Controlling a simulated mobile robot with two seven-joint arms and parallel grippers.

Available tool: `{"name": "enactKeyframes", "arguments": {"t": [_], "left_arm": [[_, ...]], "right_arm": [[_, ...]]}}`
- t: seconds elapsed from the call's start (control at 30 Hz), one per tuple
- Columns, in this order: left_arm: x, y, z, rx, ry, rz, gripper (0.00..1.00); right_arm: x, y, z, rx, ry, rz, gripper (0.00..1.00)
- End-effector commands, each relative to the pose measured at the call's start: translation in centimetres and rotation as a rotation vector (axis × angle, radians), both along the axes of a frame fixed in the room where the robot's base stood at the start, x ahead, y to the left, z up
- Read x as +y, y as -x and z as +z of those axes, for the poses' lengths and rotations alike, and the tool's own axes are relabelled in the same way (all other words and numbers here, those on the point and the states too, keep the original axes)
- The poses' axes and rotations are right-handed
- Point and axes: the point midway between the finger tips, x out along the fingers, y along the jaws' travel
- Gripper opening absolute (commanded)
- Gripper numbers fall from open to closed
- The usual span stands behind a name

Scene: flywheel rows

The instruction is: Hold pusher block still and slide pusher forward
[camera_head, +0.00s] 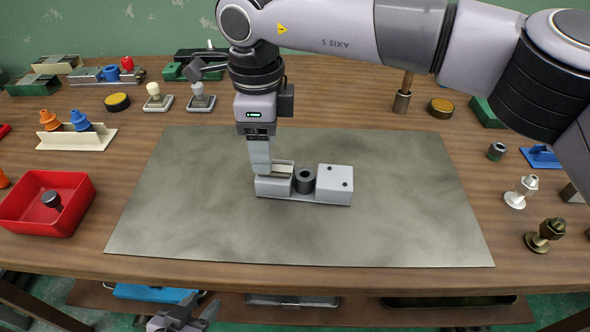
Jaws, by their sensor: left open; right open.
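A light grey pusher block assembly (335,184) sits on the grey mat (400,220) at the middle of the table. It has a block with two dark holes at the right, a dark hollow cylinder (305,181) in the middle and a slotted block (273,187) at the left. I cannot tell for sure which part is the pusher. My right gripper (261,168) reaches down from above, open, with its fingers at the back left of the slotted block; contact is unclear. My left gripper (190,314) is open and empty, low in front of the table's front edge.
A red bin (17,215) holding a dark knob stands at the left. Stamps, orange and blue cones on a stand (100,140) and dark fixtures line the left and back. Small fittings (522,192) stand at the right. The mat around the assembly is clear.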

Motion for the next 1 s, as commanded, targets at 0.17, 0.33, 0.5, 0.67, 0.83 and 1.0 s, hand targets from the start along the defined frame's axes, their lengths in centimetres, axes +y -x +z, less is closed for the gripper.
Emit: {"name": "enactKeyframes", "arguments": {"t": [0.17,0.33,0.5,0.67,0.83,1.0], "left_arm": [[0.0,-0.1,1.7,-0.002,0.000,0.000,0.43],[0.0,-0.1,3.0,-0.006,0.001,-0.001,0.43],[-0.1,-0.2,4.2,-0.008,0.001,-0.001,0.43],[-0.1,-0.2,4.4,-0.009,0.002,-0.001,0.43],[-0.1,-0.2,4.3,-0.008,0.002,-0.002,0.43],[-0.1,-0.1,4.2,-0.006,0.002,-0.002,0.43]], "right_arm": [[0.0,0.0,2.3,0.000,0.001,0.000,0.60],[0.0,0.0,3.9,0.000,0.001,0.000,0.60],[0.0,0.0,5.6,0.001,0.000,0.000,0.60],[0.0,0.0,5.9,0.001,0.001,0.000,0.60],[0.0,0.0,5.8,0.001,0.001,0.000,0.60],[0.0,0.0,5.8,0.001,0.001,0.000,0.60]]}}
